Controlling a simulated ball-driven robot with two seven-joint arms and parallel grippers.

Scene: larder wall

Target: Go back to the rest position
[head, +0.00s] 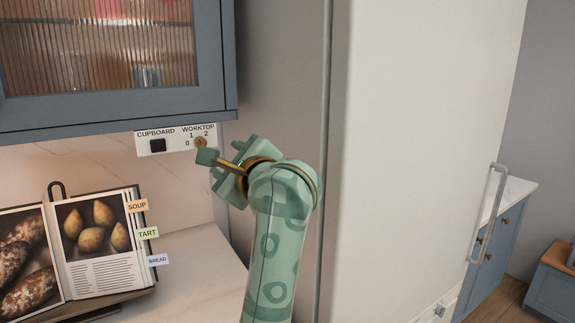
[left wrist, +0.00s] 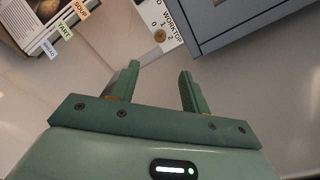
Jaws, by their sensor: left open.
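My left gripper (head: 222,163) is raised in front of the wall, just below the right corner of the wall cupboard. It is open and empty; in the left wrist view its two fingers (left wrist: 160,82) stand apart with bare wall surface between them. Close by is a white switch panel (head: 177,140) marked CUPBOARD and WORKTOP, with a black switch (head: 157,146) and a brass knob (head: 201,142). In the left wrist view the knob (left wrist: 160,35) shows beyond the fingers, apart from them. My right gripper is in neither view.
A blue cupboard (head: 120,112) with a ribbed glass door hangs above. An open cookbook (head: 97,241) with tabs stands on the pale worktop (head: 195,270). A tall white fridge-like unit (head: 420,130) with a long handle (head: 487,212) fills the right. Blue drawers (head: 503,235) stand beyond it.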

